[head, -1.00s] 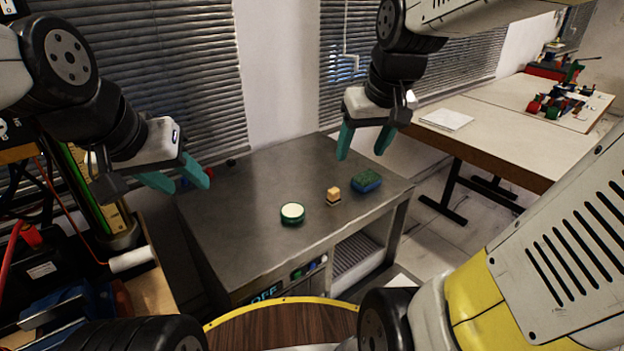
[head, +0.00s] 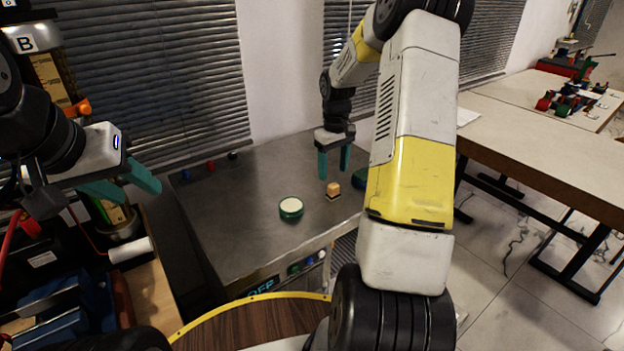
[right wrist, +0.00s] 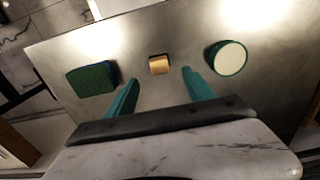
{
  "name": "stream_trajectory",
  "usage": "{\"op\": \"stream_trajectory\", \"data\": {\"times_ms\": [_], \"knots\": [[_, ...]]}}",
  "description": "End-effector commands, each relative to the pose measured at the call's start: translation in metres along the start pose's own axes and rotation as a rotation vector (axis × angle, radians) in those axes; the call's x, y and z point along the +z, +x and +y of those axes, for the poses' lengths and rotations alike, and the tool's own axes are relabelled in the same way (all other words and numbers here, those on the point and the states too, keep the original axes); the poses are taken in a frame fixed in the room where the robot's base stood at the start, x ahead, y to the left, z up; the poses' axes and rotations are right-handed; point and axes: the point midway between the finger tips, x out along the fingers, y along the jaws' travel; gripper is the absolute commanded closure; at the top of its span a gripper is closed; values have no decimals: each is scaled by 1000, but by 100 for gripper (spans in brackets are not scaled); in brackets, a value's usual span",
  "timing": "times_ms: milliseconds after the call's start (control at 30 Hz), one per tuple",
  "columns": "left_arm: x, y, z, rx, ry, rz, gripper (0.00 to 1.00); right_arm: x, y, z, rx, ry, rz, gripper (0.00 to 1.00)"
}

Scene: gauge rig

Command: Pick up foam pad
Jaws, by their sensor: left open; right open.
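Three small things stand apart on the grey metal table. A small tan block with a dark base (head: 333,189) is in the middle; it also shows in the right wrist view (right wrist: 159,64). A green and blue sponge-like block (head: 359,178) is partly hidden by my right arm, but shows clearly in the right wrist view (right wrist: 92,79). I cannot tell for certain which is the foam pad. My right gripper (head: 334,173) is open and empty, pointing down over the table, with the tan block ahead between its fingers. My left gripper (head: 140,192) is open and empty at the left.
A round green thing with a white top (head: 291,208) sits left of the tan block, also in the right wrist view (right wrist: 229,58). Small red and dark knobs (head: 211,166) are at the table's back left. A tool bench (head: 60,300) is at left, a pale worktable (head: 530,140) at right.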

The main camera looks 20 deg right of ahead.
Motion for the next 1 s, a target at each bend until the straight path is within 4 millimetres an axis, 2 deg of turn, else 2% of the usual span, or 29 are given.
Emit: {"op": "stream_trajectory", "data": {"times_ms": [533, 867, 1000], "knots": [[0, 0, 0, 0, 0, 0, 55, 5, 70, -1, -3, 1, -2, 38], [0, 0, 0, 0, 0, 0, 55, 5, 76, 0, 0, 0, -1, 38], [0, 0, 0, 0, 0, 0, 55, 5, 76, 0, -1, 1, -1, 66]]}}
